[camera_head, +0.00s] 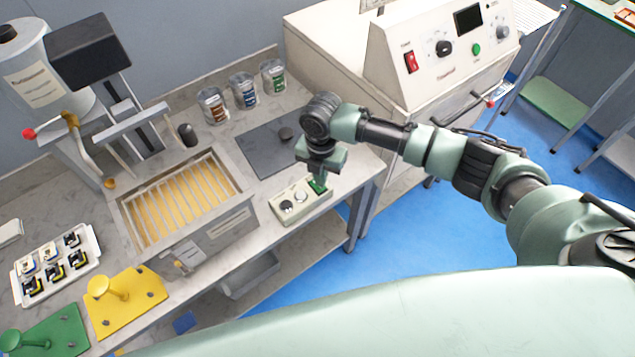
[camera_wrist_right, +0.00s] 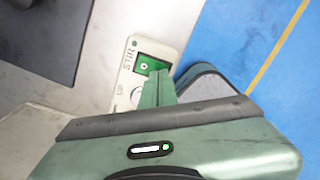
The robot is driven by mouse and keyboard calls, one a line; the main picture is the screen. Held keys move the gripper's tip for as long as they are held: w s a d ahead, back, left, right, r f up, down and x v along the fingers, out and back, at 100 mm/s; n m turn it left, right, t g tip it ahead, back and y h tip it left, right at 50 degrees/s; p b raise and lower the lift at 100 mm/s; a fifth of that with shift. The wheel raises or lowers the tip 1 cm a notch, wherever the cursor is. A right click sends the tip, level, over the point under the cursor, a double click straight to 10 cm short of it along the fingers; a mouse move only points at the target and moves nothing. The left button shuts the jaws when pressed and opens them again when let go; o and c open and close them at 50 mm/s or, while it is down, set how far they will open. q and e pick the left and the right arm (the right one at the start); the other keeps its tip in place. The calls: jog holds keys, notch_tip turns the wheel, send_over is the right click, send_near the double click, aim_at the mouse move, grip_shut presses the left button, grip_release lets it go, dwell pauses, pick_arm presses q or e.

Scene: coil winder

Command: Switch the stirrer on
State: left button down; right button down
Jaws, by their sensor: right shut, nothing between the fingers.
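The stirrer control box (camera_head: 300,203) is a small cream panel at the front edge of the bench, with dark round knobs on its left part. Its green switch (camera_head: 317,187) is at the right end. In the right wrist view the box shows the label STIR beside the green switch (camera_wrist_right: 147,64). My right gripper (camera_head: 320,178) is shut and empty, pointing down at the switch end. In the wrist view its fingertips (camera_wrist_right: 156,80) overlap the switch's lower part; I cannot tell whether they touch it. My left gripper is not in view.
A dark grey plate (camera_head: 262,149) lies behind the box, with several jars (camera_head: 246,91) beyond. A cream cabinet (camera_head: 340,60) stands behind my right arm. Blue floor (camera_head: 400,230) is open to the right.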

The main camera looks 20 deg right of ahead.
jog(key=shift+s+f+b, duration=0.1)
jog(key=shift+f+b, duration=0.5)
jog(key=shift+f, duration=0.4)
dwell(0.7)
jog(key=shift+r+p, duration=0.9)
jog(key=shift+p, duration=0.05)
notch_tip(320, 180, up, 5)
jog(key=p, duration=0.5)
jog(key=shift+r, duration=0.15)
